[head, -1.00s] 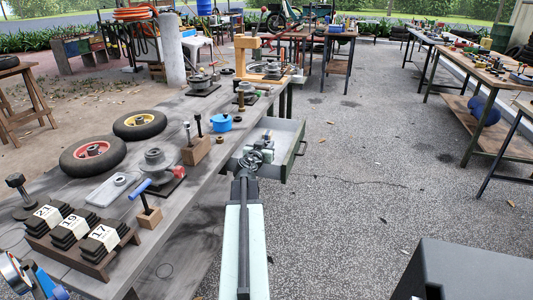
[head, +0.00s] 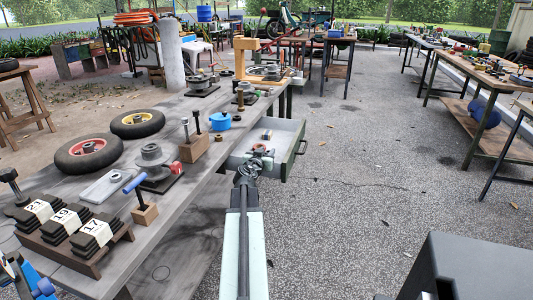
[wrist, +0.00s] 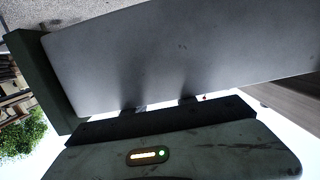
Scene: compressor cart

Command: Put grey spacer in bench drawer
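The bench drawer (head: 292,150) is pulled out from the bench side, its grey inside open to above. My gripper (head: 252,160) is at the drawer's near end in the head view. In the wrist view, a grey panel and a green end wall of the drawer (wrist: 180,50) fill much of the picture. My two fingertips (wrist: 160,103) show as small dark shapes, apart, with nothing visible between them. A small brownish ring (head: 259,147) and a small pale-and-green block (head: 266,134) show in the drawer. I cannot make out the grey spacer for certain.
The bench (head: 205,105) on the left holds two wheels (head: 88,154), a light tray with a small grey ring (head: 115,175), a blue pot (head: 220,121) and numbered black blocks (head: 66,222). The paved floor right of the drawer is clear.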

